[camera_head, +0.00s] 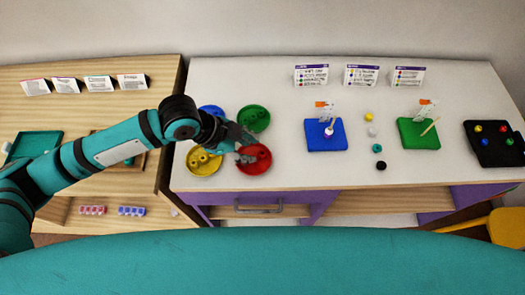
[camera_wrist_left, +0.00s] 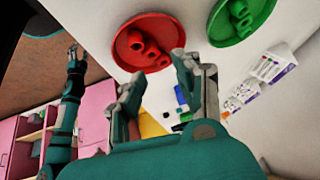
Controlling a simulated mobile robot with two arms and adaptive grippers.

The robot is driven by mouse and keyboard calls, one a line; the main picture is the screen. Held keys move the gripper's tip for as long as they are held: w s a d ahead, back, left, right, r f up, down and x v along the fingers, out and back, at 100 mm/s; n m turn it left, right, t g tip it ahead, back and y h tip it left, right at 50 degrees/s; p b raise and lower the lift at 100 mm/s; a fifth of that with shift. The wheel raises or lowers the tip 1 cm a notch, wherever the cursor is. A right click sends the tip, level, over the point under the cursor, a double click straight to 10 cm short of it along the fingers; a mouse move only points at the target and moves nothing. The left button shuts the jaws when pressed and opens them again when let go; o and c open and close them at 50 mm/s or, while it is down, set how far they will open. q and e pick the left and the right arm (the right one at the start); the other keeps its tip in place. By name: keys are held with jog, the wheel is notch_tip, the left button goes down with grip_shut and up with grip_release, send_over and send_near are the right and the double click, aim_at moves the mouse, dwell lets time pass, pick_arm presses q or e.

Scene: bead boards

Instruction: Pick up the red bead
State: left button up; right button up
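Several red beads (camera_wrist_left: 148,48) lie in the round red dish (camera_wrist_left: 128,28) in the left wrist view. In the head view this red dish (camera_head: 256,168) is partly covered by my left gripper (camera_head: 243,152), and its beads are hard to make out. In the left wrist view my left gripper (camera_wrist_left: 155,72) has its fingers apart, with nothing between them, close to the dish's rim. A second teal arm shows at the left of that view, its gripper (camera_wrist_left: 75,55) small and apart from the dishes; its finger state is unclear.
A green dish (camera_head: 254,118), a yellow dish (camera_head: 203,162) and a mostly hidden blue dish (camera_head: 209,111) crowd around the red one. Blue (camera_head: 326,139) and green (camera_head: 418,135) boards, loose beads and a black tray (camera_head: 490,150) stand to the right. Cards line the back.

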aim_at(260, 155)
pick_arm(q)
jog(key=p+x, duration=0.1)
jog(key=x, duration=0.4)
jog(key=shift+w+d, duration=0.15)
jog(key=shift+w, duration=0.05)
jog(key=shift+s+f, duration=0.15)
jog(key=shift+f, duration=0.1)
jog(key=c, duration=0.5)
